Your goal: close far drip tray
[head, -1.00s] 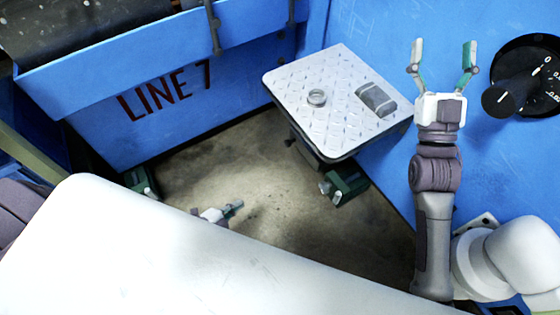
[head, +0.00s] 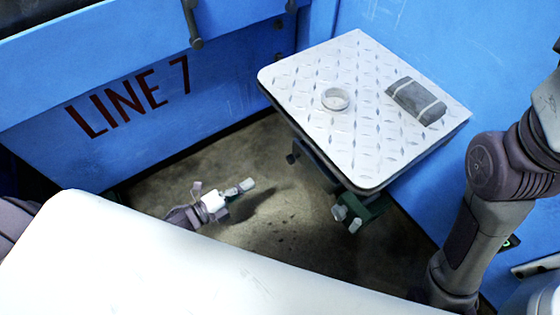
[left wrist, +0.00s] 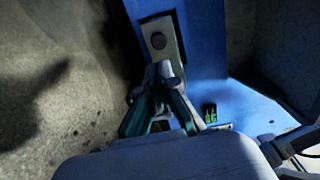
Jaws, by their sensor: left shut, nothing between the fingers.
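I cannot make out a drip tray for certain in either view. My left gripper (head: 240,187) is low over the floor in front of the blue LINE 7 wall, with its fingers together and empty. In the left wrist view the closed fingertips (left wrist: 165,73) point at a pale metal plate (left wrist: 162,40) with a dark round spot, on a blue surface. Contact cannot be told. A dark green part (head: 362,209) with pale ends sits low under the table; whether it belongs to a tray is unclear. My right arm shows at the right, its gripper out of the picture.
The blue wall (head: 130,135) closes off the back left. Bare concrete floor (head: 280,215) lies between the wall and the table.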

